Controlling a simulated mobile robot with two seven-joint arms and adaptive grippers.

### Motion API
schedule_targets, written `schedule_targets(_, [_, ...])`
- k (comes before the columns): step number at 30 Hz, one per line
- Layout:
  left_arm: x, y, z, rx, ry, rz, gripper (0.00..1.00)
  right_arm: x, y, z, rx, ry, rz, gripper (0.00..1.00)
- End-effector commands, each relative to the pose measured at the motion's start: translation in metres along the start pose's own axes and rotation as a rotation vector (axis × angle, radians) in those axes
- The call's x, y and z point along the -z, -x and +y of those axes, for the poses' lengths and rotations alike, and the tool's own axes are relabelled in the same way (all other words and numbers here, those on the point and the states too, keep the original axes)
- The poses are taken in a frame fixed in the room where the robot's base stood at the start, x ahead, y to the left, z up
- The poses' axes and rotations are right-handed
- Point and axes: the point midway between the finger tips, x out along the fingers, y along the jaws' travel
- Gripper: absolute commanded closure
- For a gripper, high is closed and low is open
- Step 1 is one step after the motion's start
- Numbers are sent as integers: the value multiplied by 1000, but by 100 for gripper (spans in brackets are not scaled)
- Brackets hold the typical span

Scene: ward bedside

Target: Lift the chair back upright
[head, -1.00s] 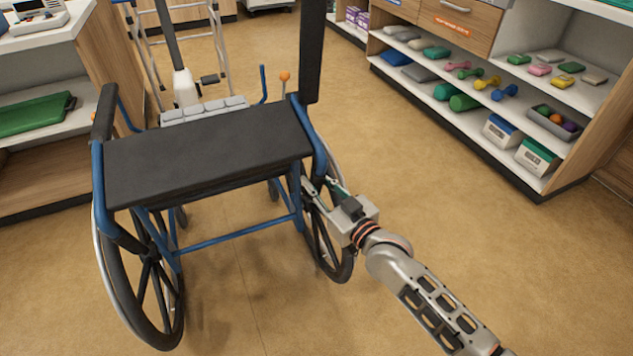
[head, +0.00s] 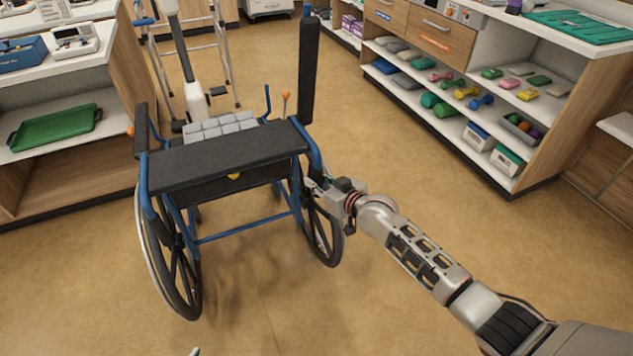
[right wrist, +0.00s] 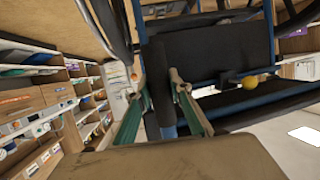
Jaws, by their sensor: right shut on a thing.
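The chair is a wheelchair with a blue frame (head: 240,230) and black wheels, standing on the floor in the head view. Its black back panel (head: 225,153) lies nearly flat, tilted over the seat area. A yellow knob (head: 234,176) shows below its edge and also appears in the right wrist view (right wrist: 250,81). My right gripper (head: 318,187) is at the chair's right side, above the right wheel. In the right wrist view its green-padded fingers (right wrist: 160,88) close around an upright dark post of the chair.
Shelves with dumbbells (head: 467,93) line the right, and a counter with a green tray (head: 55,127) is at left. Floor in front and to the right is open.

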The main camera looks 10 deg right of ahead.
Motion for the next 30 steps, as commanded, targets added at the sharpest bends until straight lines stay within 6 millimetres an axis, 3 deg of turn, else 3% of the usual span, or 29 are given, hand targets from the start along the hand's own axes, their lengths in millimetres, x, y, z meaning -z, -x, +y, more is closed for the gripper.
schedule_targets(1, [13,4,-6,12,-3,12,60,25,8,2,-3,7,-9,100])
schedule_targets(3, [9,8,-8,17,-1,-1,60,29,12,2,0,0,-46,100])
schedule_targets(6, [7,12,-10,20,3,-15,60,33,18,0,3,-12,-96,100])
schedule_targets(18, [30,27,-4,2,40,2,60,46,32,-2,14,-42,-236,100])
schedule_targets(30, [29,29,-1,-5,49,-5,60,46,34,-2,16,-51,-269,100])
